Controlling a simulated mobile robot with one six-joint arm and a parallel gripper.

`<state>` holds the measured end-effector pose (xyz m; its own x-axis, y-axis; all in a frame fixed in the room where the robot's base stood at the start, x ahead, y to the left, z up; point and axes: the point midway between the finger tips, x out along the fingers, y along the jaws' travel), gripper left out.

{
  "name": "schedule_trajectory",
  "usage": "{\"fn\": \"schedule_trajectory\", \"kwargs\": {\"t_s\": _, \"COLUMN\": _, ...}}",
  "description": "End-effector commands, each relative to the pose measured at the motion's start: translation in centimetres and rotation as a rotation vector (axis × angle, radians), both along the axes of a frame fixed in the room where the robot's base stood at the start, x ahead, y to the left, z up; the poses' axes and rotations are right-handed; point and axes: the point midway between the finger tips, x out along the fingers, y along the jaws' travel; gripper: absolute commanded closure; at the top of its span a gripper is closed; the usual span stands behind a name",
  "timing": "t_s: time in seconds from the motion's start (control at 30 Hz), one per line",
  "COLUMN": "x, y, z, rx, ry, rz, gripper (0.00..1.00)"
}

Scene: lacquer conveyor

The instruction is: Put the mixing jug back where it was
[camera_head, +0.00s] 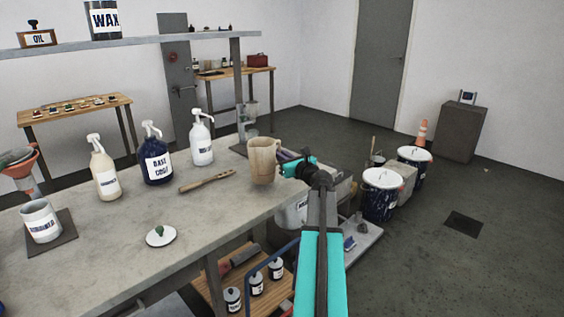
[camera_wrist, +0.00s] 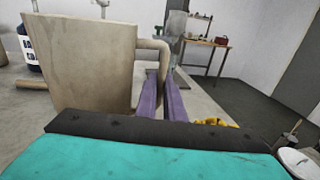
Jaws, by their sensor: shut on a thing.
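The mixing jug (camera_head: 262,163) is a beige, stained jug, upright at the right end of the grey worktop (camera_head: 215,215). In the wrist view the jug (camera_wrist: 80,65) fills the upper left, with its handle (camera_wrist: 158,45) on the right side. My gripper (camera_head: 284,154) comes in from the right. Its purple fingers (camera_wrist: 160,80) are shut on the jug's handle. I cannot tell whether the jug's base touches the worktop or is slightly above it.
Three pump bottles, cream (camera_head: 105,172), blue (camera_head: 156,158) and white (camera_head: 201,142), stand left of the jug. A wooden stick (camera_head: 207,181) lies near it. A white jug (camera_head: 41,221) stands on a dark mat (camera_head: 67,229). A white disc (camera_head: 161,236) lies near the front edge.

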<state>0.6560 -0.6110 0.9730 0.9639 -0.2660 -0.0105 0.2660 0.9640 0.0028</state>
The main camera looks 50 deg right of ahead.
Motion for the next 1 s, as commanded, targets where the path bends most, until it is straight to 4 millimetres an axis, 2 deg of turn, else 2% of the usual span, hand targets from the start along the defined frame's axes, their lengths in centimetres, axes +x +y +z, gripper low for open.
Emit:
{"fn": "schedule_trajectory", "kwargs": {"t_s": 0.07, "x": 0.4, "y": -0.6, "z": 0.0, "rx": 0.001, "ry": -0.001, "rz": 0.0, "gripper": 1.0}}
{"fn": "schedule_trajectory", "kwargs": {"t_s": 0.2, "x": 0.2, "y": -0.4, "z": -2.0, "rx": 0.003, "ry": 0.0, "rz": 0.0, "gripper": 1.0}}
{"fn": "schedule_trajectory", "kwargs": {"t_s": 0.4, "x": 0.3, "y": -0.4, "z": -3.4, "rx": 0.002, "ry": -0.001, "rz": 0.0, "gripper": 1.0}}
{"fn": "schedule_trajectory", "kwargs": {"t_s": 0.87, "x": 0.3, "y": -0.3, "z": -3.8, "rx": 0.001, "ry": -0.001, "rz": 0.001, "gripper": 1.0}}
{"fn": "schedule_trajectory", "kwargs": {"t_s": 0.9, "x": 0.3, "y": -0.3, "z": -3.8, "rx": 0.0, "ry": 0.0, "rz": 0.001, "gripper": 0.85}}
{"fn": "schedule_trajectory", "kwargs": {"t_s": 0.97, "x": 0.3, "y": -0.3, "z": -3.8, "rx": 0.0, "ry": 0.0, "rz": 0.001, "gripper": 0.75}}
{"fn": "schedule_trajectory", "kwargs": {"t_s": 1.0, "x": 0.3, "y": -0.3, "z": -3.8, "rx": 0.0, "ry": 0.0, "rz": 0.001, "gripper": 0.73}}
